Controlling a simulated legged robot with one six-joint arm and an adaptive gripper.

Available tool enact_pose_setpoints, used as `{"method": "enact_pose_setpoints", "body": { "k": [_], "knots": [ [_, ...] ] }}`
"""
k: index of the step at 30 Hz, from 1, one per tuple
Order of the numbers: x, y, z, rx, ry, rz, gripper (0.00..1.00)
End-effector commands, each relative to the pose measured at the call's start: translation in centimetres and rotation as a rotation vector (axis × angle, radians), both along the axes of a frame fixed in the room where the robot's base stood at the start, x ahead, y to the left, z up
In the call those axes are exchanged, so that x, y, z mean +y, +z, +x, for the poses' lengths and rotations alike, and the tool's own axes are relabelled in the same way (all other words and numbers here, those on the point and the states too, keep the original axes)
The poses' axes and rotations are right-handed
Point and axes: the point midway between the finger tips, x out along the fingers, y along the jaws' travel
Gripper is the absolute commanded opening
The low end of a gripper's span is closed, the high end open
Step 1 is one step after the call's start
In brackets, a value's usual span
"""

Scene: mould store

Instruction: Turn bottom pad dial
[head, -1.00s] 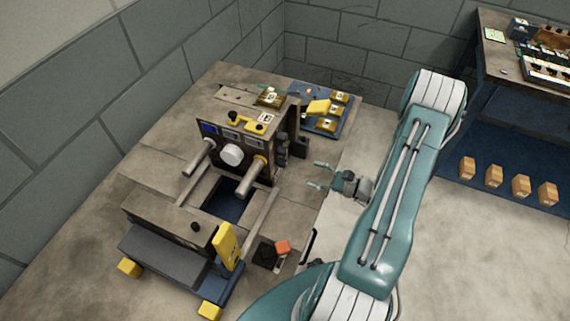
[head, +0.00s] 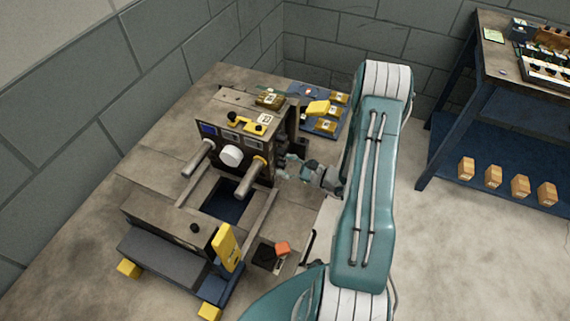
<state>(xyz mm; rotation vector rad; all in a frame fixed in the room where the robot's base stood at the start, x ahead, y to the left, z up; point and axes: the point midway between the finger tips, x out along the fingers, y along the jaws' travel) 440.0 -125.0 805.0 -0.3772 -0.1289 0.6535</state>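The press-like machine (head: 222,113) stands on the worktop, with a white round knob (head: 231,155) and two bars on its front. In the earlier view, small dark dials sit one above another on its right side. The bottom one is now hidden behind or between my fingers, and I cannot make it out. My gripper (head: 284,168) is at the machine's right side, level with the lower dials. Its fingers look spread apart. I cannot tell whether they touch a dial.
A blue tray (head: 339,127) with yellow blocks lies behind my gripper. A yellow upright plate (head: 227,246) and a dark box with an orange part (head: 282,248) are at the front. A dark shelf (head: 448,172) with several orange blocks stands right.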

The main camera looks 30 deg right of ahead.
Motion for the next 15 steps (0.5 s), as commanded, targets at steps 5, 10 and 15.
{"method": "enact_pose_setpoints", "body": {
  "k": [5,10,15],
  "knots": [
    [-0.01,0.0,0.0,-0.001,0.0,-0.001,0.0],
    [-0.01,0.02,0.01,0.001,0.0,0.002,0.0],
    [-0.03,0.03,0.03,0.018,0.0,0.024,0.0]
  ]
}}
